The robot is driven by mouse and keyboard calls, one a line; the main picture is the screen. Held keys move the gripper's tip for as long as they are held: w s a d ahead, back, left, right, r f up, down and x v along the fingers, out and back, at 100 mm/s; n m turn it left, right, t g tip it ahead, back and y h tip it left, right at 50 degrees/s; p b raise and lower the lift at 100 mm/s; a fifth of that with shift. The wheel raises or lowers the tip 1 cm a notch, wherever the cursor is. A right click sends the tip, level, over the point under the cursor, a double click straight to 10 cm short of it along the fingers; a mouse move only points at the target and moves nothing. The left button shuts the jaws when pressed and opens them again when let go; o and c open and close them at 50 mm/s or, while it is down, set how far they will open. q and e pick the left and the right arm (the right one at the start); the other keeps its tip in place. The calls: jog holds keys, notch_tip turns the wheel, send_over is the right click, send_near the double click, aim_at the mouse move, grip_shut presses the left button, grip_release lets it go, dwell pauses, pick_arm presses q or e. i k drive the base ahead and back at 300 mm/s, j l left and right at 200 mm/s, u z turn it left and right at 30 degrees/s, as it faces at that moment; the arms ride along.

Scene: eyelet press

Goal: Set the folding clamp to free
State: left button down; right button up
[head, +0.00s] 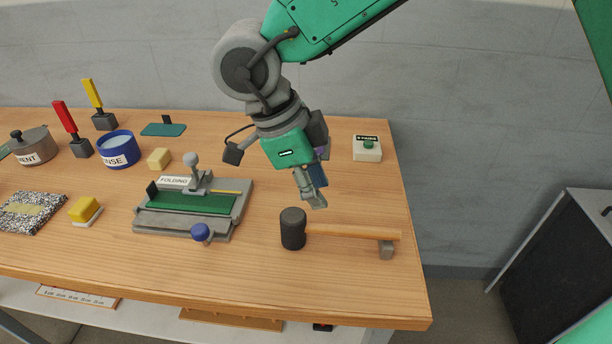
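The folding clamp (150,222) is a grey fixture with a green bed, left of the middle of the table in the head view. A white label reading "FOLDING" stands at its back. A grey lever with a round knob (191,160) rises upright at its back, and a blue knob (201,232) sits at its front edge. I cannot tell from this view which setting it is in. My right gripper (314,198) points down, to the right of the clamp and apart from it. Its fingers are seen from the side and look empty; their opening is unclear. My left gripper is out of view.
A mallet with a dark head (293,230) lies right of the clamp, near my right gripper. A white box with a green button (367,148) stands at the back right. Pots, a blue tub (118,152), red and yellow-handled tools and yellow blocks fill the left.

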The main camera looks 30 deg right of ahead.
aim_at(190, 159)
jog(key=k, duration=1)
